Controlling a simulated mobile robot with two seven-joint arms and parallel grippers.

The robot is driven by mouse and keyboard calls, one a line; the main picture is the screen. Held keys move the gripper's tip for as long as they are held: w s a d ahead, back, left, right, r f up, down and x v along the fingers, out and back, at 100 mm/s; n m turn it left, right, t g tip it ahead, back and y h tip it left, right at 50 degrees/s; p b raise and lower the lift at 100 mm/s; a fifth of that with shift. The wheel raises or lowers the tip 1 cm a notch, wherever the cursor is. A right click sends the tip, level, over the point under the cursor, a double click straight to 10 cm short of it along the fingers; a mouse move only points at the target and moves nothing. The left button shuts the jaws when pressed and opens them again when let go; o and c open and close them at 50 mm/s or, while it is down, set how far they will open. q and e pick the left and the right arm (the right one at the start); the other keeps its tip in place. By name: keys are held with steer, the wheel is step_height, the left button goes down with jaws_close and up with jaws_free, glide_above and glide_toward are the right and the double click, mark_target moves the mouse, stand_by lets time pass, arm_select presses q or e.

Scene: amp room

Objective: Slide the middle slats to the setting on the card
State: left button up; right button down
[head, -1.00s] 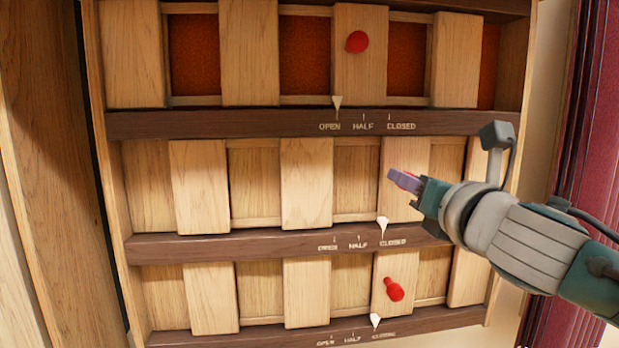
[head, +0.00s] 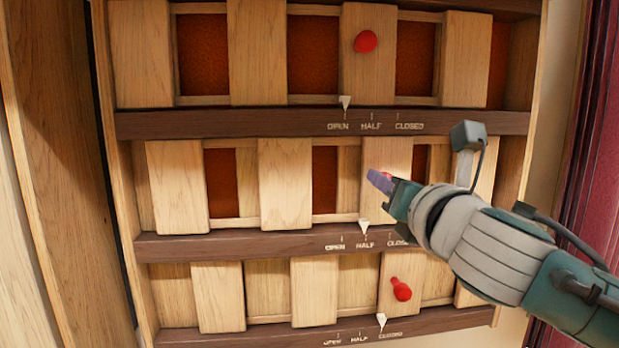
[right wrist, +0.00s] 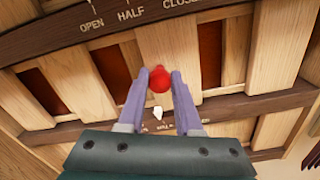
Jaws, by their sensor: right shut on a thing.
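The middle row of wooden slats (head: 285,184) is part way across, with reddish-brown gaps showing beside the slats. Its white pointer (head: 364,228) is at about the HALF mark on the brown rail (head: 290,243). My right gripper (head: 380,180) is shut on the middle row's red knob (head: 387,176). In the right wrist view, the red knob (right wrist: 159,80) sits between the two purple fingers (right wrist: 159,95). The card is not in view. My left gripper is not in view.
The top row's red knob (head: 365,42) stands above, with its pointer (head: 345,102) at OPEN. The bottom row's red knob (head: 401,289) stands below, with its pointer (head: 382,321) near CLOSED. A dark red curtain (head: 585,130) hangs at the right.

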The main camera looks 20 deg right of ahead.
steer(key=c, duration=1)
jaws_free()
steer(key=shift+d, duration=0.25)
steer(key=o, duration=0.4)
steer(key=shift+s, duration=0.1)
steer(key=b+v, duration=0.1)
steer(key=v, duration=0.9)
steer(key=shift+b, duration=0.3)
steer(key=shift+a, duration=0.1)
